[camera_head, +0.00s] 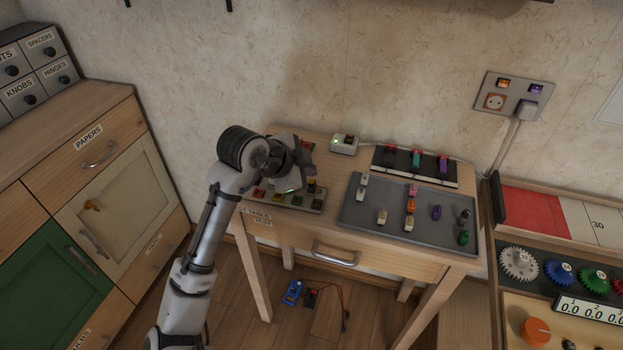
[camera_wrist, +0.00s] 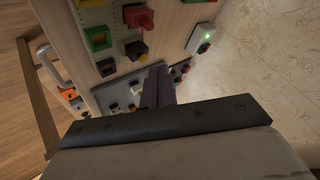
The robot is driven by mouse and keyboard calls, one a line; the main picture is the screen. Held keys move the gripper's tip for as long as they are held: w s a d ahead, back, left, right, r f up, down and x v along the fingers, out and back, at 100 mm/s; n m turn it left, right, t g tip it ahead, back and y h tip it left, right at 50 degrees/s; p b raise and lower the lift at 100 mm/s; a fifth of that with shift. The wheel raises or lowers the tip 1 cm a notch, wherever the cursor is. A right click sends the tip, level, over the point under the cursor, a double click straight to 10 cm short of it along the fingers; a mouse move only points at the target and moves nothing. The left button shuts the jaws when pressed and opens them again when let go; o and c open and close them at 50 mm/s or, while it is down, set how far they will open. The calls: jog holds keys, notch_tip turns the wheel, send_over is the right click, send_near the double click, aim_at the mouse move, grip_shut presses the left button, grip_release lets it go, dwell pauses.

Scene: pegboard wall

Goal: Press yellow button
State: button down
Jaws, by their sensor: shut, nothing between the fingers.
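A button panel (camera_head: 318,206) lies at the left front of the wooden table, partly hidden by my arm. It carries several small coloured buttons. My gripper (camera_head: 291,188) is above the panel in the head view, pointing down. Its dark fingers (camera_wrist: 157,86) are together and empty in the wrist view. Contact with any button cannot be made out.
A red knob (camera_wrist: 138,18) and a black switch (camera_wrist: 137,50) stand beside the buttons. A grey tray (camera_head: 345,212) with several small pieces lies right of the panel. A white box with a green light (camera_head: 344,144) and a dark rack (camera_head: 433,177) stand behind.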

notch_tip(320, 180, up, 5)
jog(key=p, duration=0.3)
dwell(0.9)
